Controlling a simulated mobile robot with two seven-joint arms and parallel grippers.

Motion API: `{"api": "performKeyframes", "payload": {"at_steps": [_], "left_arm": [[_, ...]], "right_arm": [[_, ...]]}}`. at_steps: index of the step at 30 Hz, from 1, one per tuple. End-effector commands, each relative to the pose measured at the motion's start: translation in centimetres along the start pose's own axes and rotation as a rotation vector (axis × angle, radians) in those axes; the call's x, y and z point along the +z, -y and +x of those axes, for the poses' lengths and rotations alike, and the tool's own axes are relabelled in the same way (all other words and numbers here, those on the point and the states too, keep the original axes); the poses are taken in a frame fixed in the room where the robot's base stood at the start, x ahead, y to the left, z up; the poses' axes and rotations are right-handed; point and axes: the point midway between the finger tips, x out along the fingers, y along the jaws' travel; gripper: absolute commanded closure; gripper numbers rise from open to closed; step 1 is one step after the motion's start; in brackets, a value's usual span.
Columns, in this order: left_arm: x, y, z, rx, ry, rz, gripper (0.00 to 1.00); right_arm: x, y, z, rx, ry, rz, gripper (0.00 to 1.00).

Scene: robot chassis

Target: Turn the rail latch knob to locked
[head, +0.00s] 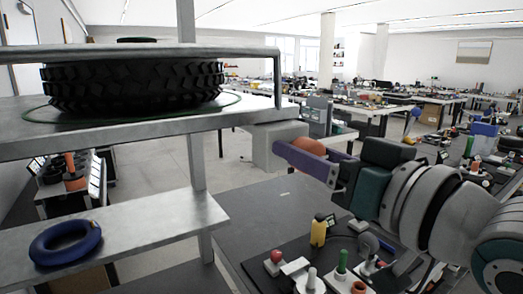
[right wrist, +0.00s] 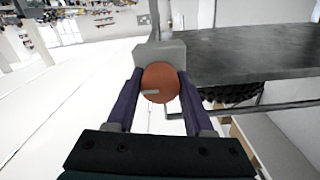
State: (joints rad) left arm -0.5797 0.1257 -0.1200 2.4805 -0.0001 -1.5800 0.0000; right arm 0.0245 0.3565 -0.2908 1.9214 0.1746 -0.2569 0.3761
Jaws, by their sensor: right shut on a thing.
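The rail latch knob (head: 308,146) is a round orange-brown knob at the right end of the metal shelf rack in the head view. In the right wrist view the knob (right wrist: 161,78) shows face-on in front of a grey block (right wrist: 158,51), with a short pale mark at its lower left. My right gripper (head: 290,151) reaches in from the right with purple fingers. In the right wrist view the gripper (right wrist: 160,84) has one finger on each side of the knob, shut on it. The latch behind the knob is mostly hidden. My left gripper is not in view.
A black tyre (head: 135,84) lies on the upper metal shelf (head: 240,116). A blue ring (head: 65,243) lies on the lower shelf (head: 160,220). A dark worktop with a yellow piece (head: 318,232) and a red-topped knob (head: 275,258) stands below my right arm.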

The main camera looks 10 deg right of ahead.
Motion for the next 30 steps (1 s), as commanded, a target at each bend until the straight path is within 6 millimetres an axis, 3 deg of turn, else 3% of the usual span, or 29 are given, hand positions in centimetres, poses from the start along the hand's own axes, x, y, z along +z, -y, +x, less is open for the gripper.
{"api": "performKeyframes", "payload": {"at_steps": [2, 11, 22, 30], "left_arm": [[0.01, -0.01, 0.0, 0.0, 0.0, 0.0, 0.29], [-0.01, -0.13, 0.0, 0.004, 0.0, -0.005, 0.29], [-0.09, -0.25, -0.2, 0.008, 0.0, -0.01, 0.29], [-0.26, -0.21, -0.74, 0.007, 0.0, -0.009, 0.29]], "right_arm": [[0.0, 0.01, -0.01, 0.0, 0.0, 0.0, 0.66], [-0.01, 0.01, -0.01, 0.0, 0.0, 0.0, 0.99], [-0.08, 0.04, 0.0, -0.001, 0.0, -0.051, 1.0], [-0.16, 0.09, 0.02, -0.001, 0.0, -0.228, 1.0]]}}
